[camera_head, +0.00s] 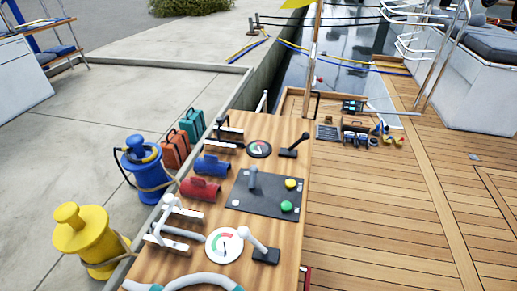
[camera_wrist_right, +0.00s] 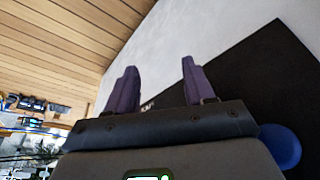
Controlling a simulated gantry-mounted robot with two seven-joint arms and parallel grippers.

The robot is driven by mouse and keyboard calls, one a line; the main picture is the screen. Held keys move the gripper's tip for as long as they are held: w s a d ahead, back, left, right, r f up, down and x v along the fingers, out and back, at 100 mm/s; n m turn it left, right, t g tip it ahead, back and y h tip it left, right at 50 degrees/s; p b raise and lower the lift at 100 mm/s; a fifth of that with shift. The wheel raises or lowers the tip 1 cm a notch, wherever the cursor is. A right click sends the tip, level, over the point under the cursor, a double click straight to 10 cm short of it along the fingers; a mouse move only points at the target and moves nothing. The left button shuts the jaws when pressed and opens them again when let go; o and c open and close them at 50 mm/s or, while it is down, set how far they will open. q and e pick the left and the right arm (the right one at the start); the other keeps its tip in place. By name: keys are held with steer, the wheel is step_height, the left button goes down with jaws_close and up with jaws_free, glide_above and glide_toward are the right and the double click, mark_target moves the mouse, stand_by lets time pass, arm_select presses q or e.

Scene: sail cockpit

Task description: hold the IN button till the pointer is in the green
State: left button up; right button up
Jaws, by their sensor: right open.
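A dark control panel (camera_head: 250,204) lies on the wooden console. It carries a yellow button (camera_head: 291,184), a green button (camera_head: 286,206) and a grey-blue upright knob (camera_head: 253,178). The button labels are too small to read, so I cannot tell which is IN. A white dial (camera_head: 224,245) with red and green arcs lies nearer; its dark pointer looks to be below the coloured arcs. A smaller dial (camera_head: 259,148) lies farther off. My right gripper (camera_wrist_right: 159,66) is open and empty in the right wrist view, its two purple fingers apart. Neither gripper shows in the head view.
Levers (camera_head: 260,245) and white rails stand on the wooden console (camera_head: 190,267). Yellow (camera_head: 83,238) and blue (camera_head: 146,172) bollards stand left. The wooden deck (camera_head: 390,220) at right is mostly clear. The right wrist view shows a black surface (camera_wrist_right: 250,80) and a blue round thing (camera_wrist_right: 282,147).

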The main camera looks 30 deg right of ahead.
steer(key=shift+c, duration=0.5)
jaws_close()
stand_by(1.3)
